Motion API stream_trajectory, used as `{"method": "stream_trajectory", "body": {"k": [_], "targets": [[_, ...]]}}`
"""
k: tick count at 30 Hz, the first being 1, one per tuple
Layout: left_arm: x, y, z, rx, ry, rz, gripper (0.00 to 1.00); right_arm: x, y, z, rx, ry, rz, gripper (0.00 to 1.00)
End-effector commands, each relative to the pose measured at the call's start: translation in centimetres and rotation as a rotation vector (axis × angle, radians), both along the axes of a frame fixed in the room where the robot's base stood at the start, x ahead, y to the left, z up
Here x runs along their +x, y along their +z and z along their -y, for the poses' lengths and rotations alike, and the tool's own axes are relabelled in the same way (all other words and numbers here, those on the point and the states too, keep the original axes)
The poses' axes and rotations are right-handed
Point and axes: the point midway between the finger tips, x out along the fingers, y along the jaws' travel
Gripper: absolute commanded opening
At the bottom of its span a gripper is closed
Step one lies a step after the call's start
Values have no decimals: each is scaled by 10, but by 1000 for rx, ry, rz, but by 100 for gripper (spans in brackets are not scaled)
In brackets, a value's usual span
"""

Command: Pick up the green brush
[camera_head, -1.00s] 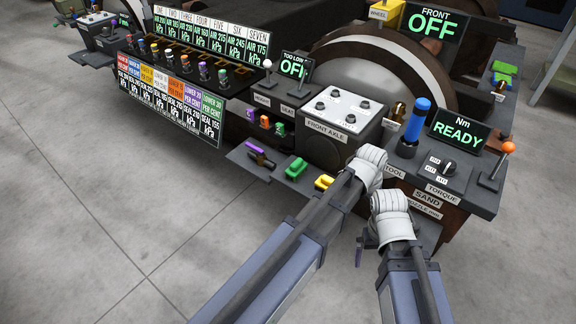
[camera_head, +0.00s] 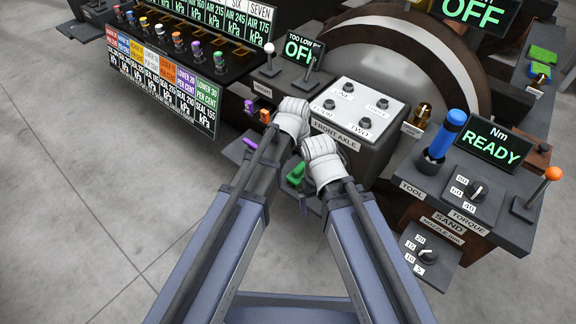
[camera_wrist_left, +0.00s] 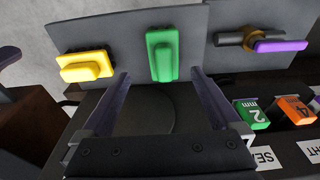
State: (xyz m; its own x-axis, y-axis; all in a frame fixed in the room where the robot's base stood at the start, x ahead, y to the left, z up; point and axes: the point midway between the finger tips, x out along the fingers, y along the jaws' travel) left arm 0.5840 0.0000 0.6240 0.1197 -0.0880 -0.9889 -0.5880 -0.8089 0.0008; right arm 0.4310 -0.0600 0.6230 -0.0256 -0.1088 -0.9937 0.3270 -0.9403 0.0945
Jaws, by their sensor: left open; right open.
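The green brush (camera_wrist_left: 162,55) lies on a grey shelf, upright in the left wrist view and just beyond my left fingertips. In the head view only a bit of it (camera_head: 296,173) shows beside my right wrist. My left gripper (camera_wrist_left: 161,74) is open and empty, one finger to each side of the brush's near end, with no contact seen. In the head view its fingers are hidden behind its white wrist. My right gripper (camera_head: 304,203) is open, mostly hidden below its white wrist, close beside the left one.
A yellow brush-like block (camera_wrist_left: 86,66) lies left of the green one and a purple-handled tool (camera_wrist_left: 280,46) lies right. The front axle panel (camera_head: 341,140) stands behind the shelf. Grey floor (camera_head: 90,200) is open at left.

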Motion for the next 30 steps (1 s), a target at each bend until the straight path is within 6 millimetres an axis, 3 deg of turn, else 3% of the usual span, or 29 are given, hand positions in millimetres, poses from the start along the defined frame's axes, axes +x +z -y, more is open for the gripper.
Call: {"method": "stream_trajectory", "body": {"k": [12, 20, 30], "targets": [[3, -28, 2, 0, 0, 0, 98, 0, -27, 1, -4, 1, 1, 100], [4, -30, 2, 0, 0, 0, 98, 0, -30, 1, -5, 1, 2, 100], [12, -70, -1, 0, 0, 0, 98, 1, -69, 2, -10, 4, 4, 100]]}}
